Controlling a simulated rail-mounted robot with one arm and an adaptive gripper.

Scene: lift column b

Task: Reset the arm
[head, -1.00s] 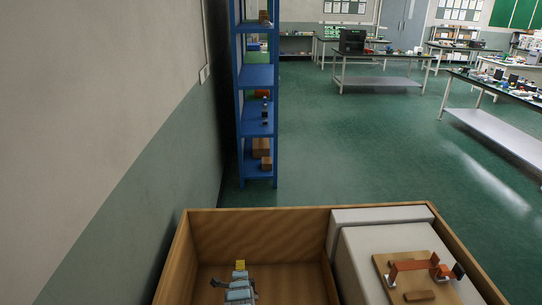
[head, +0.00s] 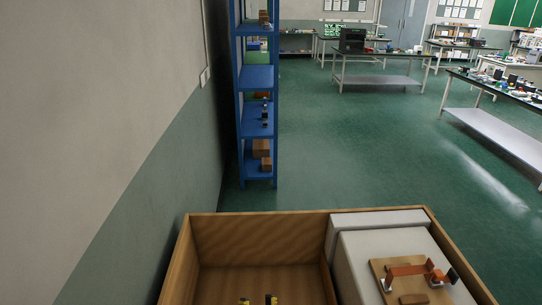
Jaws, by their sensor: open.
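Only the tips of my gripper (head: 257,301) show, at the bottom edge of the head view. They are two small black and yellow tips standing apart with a gap between them, so the gripper is open. Nothing shows between the tips. They appear over the left, empty-looking part of a wooden box (head: 258,223). The rest of my arm is below the picture.
In the box's right part, a white block (head: 358,252) carries a wooden board (head: 381,272) with an orange-brown bar (head: 406,269). A blue shelf (head: 257,77) stands ahead, beside the left wall. Green floor (head: 340,150) is clear; tables stand farther back.

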